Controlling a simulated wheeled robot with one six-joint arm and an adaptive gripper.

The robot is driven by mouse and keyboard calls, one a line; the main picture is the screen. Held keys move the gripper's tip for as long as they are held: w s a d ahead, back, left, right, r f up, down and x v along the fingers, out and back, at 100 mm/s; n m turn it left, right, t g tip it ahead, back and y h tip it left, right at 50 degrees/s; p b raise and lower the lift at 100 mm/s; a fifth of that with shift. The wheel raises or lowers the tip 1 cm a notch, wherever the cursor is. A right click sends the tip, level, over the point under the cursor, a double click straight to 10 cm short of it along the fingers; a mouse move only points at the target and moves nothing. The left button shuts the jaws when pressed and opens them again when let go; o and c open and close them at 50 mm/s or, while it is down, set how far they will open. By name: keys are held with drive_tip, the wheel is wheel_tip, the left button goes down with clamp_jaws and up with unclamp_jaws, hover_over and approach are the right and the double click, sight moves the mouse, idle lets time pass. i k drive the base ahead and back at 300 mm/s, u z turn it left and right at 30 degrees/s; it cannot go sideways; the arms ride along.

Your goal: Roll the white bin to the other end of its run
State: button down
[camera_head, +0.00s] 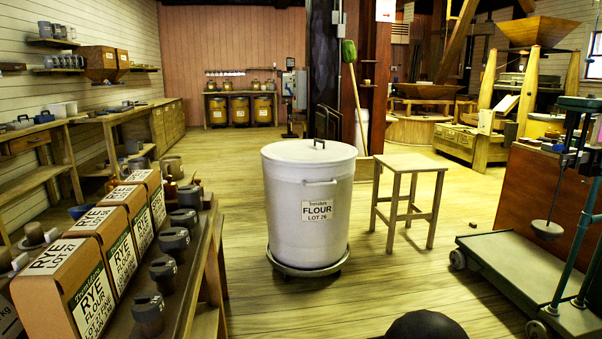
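The white bin (285,235) stands upright in the middle of the floor in the head view. My gripper is not in view. A dark rounded shape shows at the bottom edge, right of centre; I cannot tell whether it is part of my arm.
A wooden stool (409,164) stands just right of the bin. A bench (203,262) with rye flour boxes (80,275) and dark mugs is at the left. A platform scale (530,275) is at the right. Floor is clear behind and in front of the bin.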

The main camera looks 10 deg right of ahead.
sight(307, 206)
drive_tip(key=z, duration=0.45)
drive_tip(key=i, duration=1.25)
drive_tip(key=z, duration=0.1)
